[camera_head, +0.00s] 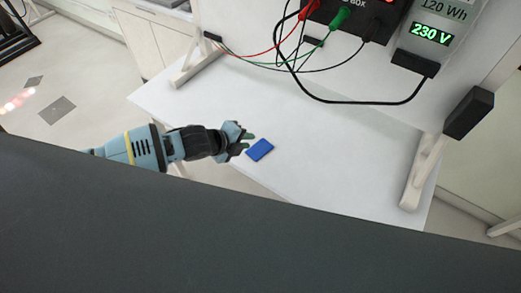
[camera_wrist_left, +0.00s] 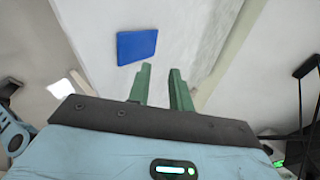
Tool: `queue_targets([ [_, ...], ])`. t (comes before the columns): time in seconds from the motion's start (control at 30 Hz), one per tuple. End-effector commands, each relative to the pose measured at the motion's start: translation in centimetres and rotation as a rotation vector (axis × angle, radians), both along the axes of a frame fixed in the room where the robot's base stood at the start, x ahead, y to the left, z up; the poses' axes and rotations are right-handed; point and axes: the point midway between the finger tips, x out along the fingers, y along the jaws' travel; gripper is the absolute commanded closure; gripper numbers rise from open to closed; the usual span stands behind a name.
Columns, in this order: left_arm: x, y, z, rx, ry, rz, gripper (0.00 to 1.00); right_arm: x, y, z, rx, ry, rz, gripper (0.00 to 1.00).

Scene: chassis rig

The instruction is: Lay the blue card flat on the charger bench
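The blue card (camera_head: 260,149) lies on the white charger bench (camera_head: 330,170), flat as far as I can see, near its front edge. My left gripper (camera_head: 249,141) reaches in from the left, with its fingertips just left of the card. In the left wrist view the green fingers (camera_wrist_left: 163,85) stand apart with nothing between them. The blue card (camera_wrist_left: 137,46) is ahead of the fingers there, mostly off toward the left finger. A small gap shows between finger and card. My right gripper is in neither view.
A black box with red and green plugs (camera_head: 342,17) and a grey unit reading 230 V (camera_head: 432,35) are at the bench's back. Cables (camera_head: 330,98) hang down to the bench's rear. The bench right of the card is clear. A white leg (camera_head: 420,172) stands at the right end.

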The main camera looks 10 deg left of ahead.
Motion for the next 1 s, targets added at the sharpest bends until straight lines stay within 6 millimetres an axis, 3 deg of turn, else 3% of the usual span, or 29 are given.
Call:
queue_targets([
  [0.43, -0.1, 0.0, 0.1, -0.001, 0.002, -0.001, 0.79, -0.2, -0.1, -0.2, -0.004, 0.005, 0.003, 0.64],
  [0.83, -1.5, 1.1, 6.3, 0.0, -0.001, -0.001, 0.79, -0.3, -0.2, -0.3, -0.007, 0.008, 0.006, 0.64],
  [1.0, -2.0, 1.3, 7.7, 0.0, 0.002, 0.0, 0.79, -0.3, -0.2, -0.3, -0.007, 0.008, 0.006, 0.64],
])
